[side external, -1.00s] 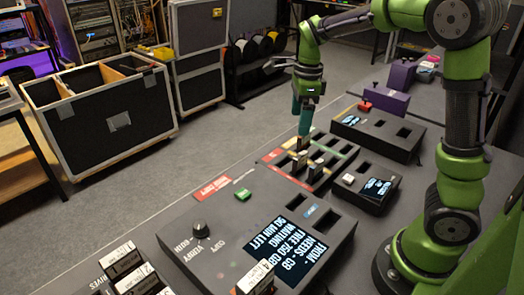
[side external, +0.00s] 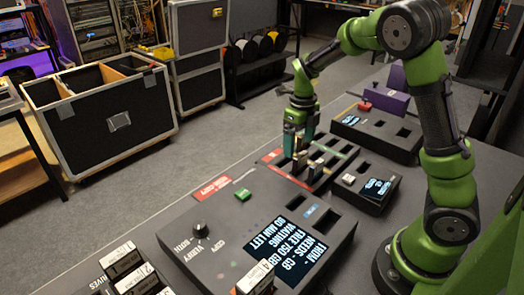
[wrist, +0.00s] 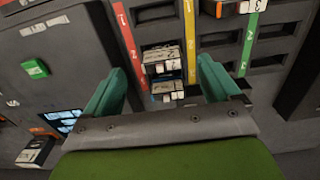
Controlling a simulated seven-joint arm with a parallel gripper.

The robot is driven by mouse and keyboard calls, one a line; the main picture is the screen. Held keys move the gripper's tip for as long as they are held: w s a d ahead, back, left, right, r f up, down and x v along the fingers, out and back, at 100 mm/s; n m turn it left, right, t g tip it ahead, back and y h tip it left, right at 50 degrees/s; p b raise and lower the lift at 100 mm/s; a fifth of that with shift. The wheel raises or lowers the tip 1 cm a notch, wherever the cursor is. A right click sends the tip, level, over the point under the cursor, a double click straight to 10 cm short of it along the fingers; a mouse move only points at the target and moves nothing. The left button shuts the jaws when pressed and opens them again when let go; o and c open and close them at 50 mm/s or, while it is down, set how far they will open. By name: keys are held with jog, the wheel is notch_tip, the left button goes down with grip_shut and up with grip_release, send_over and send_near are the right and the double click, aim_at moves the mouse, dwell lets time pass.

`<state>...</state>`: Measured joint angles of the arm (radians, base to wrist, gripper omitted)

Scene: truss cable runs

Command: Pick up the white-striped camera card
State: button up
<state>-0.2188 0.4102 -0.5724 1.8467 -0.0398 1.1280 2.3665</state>
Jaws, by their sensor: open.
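My gripper (side external: 297,148) is open over the card rack (side external: 330,151), with its teal fingers pointing down. In the wrist view, the open fingers (wrist: 160,72) straddle the column between the red and yellow strips. A card with a white label (wrist: 162,58) stands in a slot there, between the fingertips and apart from them. A second card with a bluish edge and white marks (wrist: 168,88) sits just nearer my palm, partly hidden. Another card (wrist: 226,8) stands beyond the yellow strip. Which of them is white-striped is hard to tell.
A console with a knob (side external: 200,229) and lit screen (side external: 283,240) lies in front of the rack. A green block (side external: 243,194) sits on it. More labelled cards (side external: 125,262) stand at the front left. A small box (side external: 372,186) is right of the rack.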

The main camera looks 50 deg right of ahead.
aim_at(299, 159)
jog(key=shift+s+f, duration=0.15)
jog(key=shift+f, duration=3.05)
